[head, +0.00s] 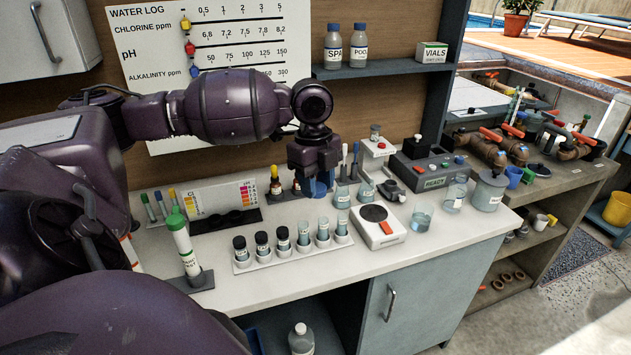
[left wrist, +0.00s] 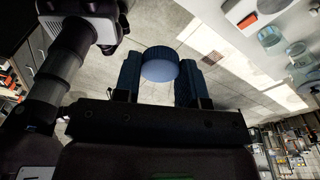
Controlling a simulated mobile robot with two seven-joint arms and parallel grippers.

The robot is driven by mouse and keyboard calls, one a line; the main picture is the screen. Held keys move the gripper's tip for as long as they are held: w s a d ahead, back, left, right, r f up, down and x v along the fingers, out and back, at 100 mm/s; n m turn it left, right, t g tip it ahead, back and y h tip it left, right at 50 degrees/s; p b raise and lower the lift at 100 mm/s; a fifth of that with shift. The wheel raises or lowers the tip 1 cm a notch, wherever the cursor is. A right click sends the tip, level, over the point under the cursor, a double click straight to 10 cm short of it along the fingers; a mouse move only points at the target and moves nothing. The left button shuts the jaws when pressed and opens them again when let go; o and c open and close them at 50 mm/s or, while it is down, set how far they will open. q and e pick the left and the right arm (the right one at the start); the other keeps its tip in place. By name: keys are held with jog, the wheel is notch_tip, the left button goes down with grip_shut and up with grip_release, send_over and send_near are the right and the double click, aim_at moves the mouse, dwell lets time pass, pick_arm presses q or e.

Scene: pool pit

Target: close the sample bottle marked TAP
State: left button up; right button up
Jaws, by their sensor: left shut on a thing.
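My left gripper (head: 318,187) is low over the back of the counter, beside labelled glass vessels. In the left wrist view, its two dark blue fingers (left wrist: 160,82) are shut on a round blue ribbed cap (left wrist: 160,64), with no bottle seen under it. A clear labelled bottle (head: 456,193) stands upright on the counter's right part, well to the right of my left gripper. Its top looks uncapped, and its label is too small to read, so I cannot tell if it says TAP. My right gripper is not in view.
Capped bottles marked SPA (head: 333,48) and POOL (head: 359,46) stand on the shelf.

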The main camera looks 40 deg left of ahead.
pick_arm(q)
jog(key=f+n, duration=0.1)
jog(key=n, duration=0.1)
jog(key=w+d+f+n, duration=0.1)
jog(key=shift+w+n, duration=0.15)
jog(key=shift+n, duration=0.25)
jog(key=w+d+f+n+t+b, duration=0.15)
jog(key=d+f+n, duration=0.35)
jog(key=f+n, duration=0.65)
jog(key=s+d+f+n+y+b, duration=0.1)
jog(key=s+d+f+n, duration=0.3)
jog(key=d+f, duration=0.9)
jog(key=shift+s+d, duration=0.25)
jog(key=shift+s, duration=0.2)
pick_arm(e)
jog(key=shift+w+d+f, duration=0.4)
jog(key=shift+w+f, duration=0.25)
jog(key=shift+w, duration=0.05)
